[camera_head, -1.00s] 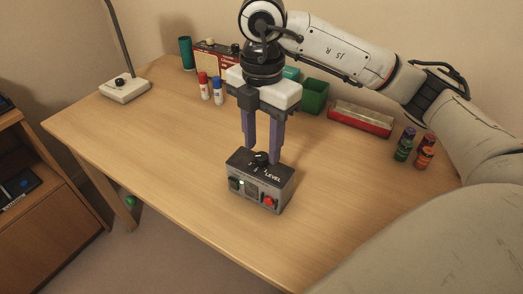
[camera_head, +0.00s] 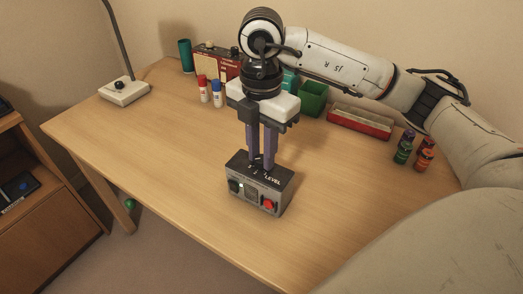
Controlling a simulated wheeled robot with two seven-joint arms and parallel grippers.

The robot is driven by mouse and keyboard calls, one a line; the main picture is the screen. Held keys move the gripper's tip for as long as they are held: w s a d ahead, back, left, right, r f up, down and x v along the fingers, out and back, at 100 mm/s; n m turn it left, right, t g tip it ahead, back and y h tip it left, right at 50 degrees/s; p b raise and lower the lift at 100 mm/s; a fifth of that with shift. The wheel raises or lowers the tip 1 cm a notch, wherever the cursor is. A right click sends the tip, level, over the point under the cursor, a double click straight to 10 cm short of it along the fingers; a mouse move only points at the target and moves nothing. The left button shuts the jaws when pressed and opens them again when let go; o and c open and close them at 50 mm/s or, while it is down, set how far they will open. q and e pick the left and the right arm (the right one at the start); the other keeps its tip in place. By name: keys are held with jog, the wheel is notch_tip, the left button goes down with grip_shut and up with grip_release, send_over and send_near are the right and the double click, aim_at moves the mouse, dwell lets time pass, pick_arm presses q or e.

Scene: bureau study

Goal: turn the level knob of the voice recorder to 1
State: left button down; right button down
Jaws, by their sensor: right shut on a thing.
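The voice recorder (camera_head: 258,190) is a small grey box with a black top, standing on the desk near its front edge. Its top bears the word LEVEL and dial marks. Its front has a red button (camera_head: 269,204) at the right and a dark switch at the left. My right gripper (camera_head: 262,165) points straight down over the top and is shut on the level knob. The fingers hide most of the knob, so its pointer setting cannot be read. My left gripper is not in view.
The desk (camera_head: 170,150) is clear around the recorder. Small bottles (camera_head: 404,148) stand at the right, a lamp base (camera_head: 124,92) at the left.

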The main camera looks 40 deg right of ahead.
jog(key=n, duration=0.3)
jog(key=shift+n+b, duration=0.35)
jog(key=shift+n, duration=0.05)
jog(key=n, duration=0.3)
jog(key=shift+n+b, duration=0.3)
jog(key=shift+b, duration=0.05)
jog(key=n+b, duration=0.1)
jog(key=n, duration=0.3)
jog(key=shift+n, duration=0.3)
jog(key=n, duration=0.2)
jog(key=shift+n, duration=0.7)
